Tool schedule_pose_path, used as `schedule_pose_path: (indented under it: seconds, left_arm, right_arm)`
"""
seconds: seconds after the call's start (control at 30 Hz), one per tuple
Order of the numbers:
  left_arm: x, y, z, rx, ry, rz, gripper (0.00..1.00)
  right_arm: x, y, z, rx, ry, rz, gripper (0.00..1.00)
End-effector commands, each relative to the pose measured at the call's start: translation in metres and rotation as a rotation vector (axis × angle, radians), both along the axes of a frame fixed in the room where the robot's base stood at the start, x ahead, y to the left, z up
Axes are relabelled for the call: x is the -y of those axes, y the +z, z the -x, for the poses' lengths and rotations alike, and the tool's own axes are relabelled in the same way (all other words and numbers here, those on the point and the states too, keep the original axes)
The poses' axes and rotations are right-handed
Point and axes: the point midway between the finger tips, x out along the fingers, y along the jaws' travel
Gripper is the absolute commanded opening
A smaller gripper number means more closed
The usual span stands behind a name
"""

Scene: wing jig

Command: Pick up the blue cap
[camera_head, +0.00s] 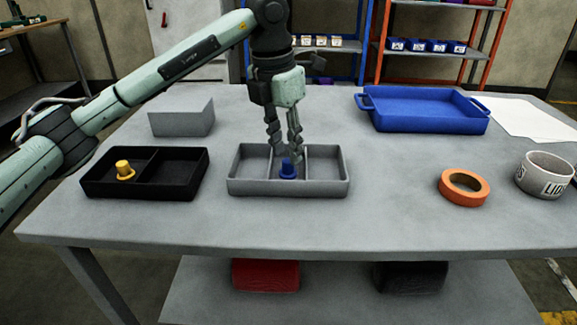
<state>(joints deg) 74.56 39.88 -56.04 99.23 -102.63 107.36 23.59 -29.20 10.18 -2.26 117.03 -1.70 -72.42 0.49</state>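The blue cap (287,170) stands upright in the middle compartment of the grey divided tray (290,188). My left gripper (286,153) points down from above into this tray. Its two fingers are apart, with a gap between them. The fingertips are close above and around the top of the cap; I cannot tell whether they touch it. The cap appears to rest on the tray floor. My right gripper is not in view.
A blue tray (425,119), white sheet (530,121), orange tape roll (464,188) and white round container (544,176) are to the right. The table's front middle is clear.

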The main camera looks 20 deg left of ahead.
Motion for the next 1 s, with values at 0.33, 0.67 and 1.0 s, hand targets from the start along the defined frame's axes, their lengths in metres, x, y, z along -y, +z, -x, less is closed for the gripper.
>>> schedule_pose_path:
  seconds: [0.33,0.67,1.0]
  left_arm:
    - [0.002,-0.026,-0.003,-0.001,-0.002,0.001,0.32]
    - [0.002,-0.026,-0.003,0.0,-0.002,0.002,0.06]
    - [0.002,-0.023,-0.003,0.001,-0.002,0.002,0.05]
  right_arm:
    - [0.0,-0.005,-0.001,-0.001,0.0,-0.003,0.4]
    - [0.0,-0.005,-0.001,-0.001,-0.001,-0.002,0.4]
    - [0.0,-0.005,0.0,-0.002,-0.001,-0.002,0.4]
